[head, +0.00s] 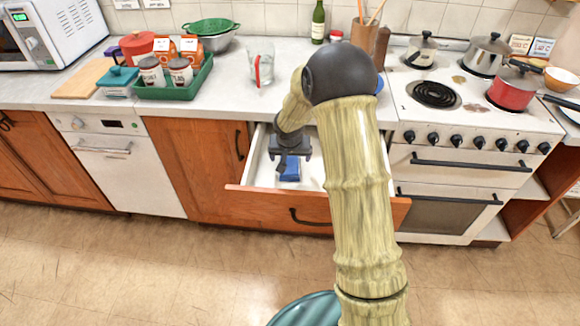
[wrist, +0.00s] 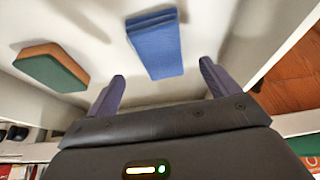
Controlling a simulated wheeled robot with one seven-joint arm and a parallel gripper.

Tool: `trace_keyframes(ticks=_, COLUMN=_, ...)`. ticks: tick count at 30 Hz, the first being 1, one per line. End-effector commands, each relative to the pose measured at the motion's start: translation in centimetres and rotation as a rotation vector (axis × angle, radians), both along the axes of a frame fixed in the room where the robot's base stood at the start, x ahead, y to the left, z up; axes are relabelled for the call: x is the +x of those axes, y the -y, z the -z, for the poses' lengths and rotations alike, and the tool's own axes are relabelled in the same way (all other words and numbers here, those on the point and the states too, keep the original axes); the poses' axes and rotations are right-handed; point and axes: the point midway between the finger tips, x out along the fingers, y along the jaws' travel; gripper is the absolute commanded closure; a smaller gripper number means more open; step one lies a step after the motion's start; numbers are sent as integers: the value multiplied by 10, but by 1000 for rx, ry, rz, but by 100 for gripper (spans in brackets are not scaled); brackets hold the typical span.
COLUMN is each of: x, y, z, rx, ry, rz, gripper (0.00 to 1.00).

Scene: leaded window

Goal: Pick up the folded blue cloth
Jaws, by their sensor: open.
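The folded blue cloth (wrist: 156,45) lies flat on the white bottom of the open drawer (head: 265,162). It also shows in the head view (head: 290,170), partly covered by my gripper (head: 289,155). In the wrist view my gripper (wrist: 162,88) is open, with its two fingers spread and nothing between them. The cloth lies ahead of the fingertips, roughly in line with the gap between them. My gripper is inside or just above the drawer; its exact height over the cloth cannot be told.
A green and orange-brown sponge-like block (wrist: 52,67) lies in the drawer left of the cloth in the wrist view. The drawer's wooden front (head: 270,207) stands out from the cabinets. The counter above holds a green tray (head: 175,92) and a glass jug (head: 261,65). A stove (head: 470,105) is at right.

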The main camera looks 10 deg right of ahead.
Motion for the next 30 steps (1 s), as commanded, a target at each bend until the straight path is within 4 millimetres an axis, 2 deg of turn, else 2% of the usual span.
trace_keyframes(ticks=5, x=1, y=0, z=5, rx=0, ry=-2, rz=-1, gripper=13)
trace_keyframes(ticks=15, x=15, y=3, z=47, rx=-1, ry=-3, rz=1, gripper=13)
trace_keyframes(ticks=30, x=17, y=3, z=49, rx=-1, ry=-1, rz=0, gripper=13)
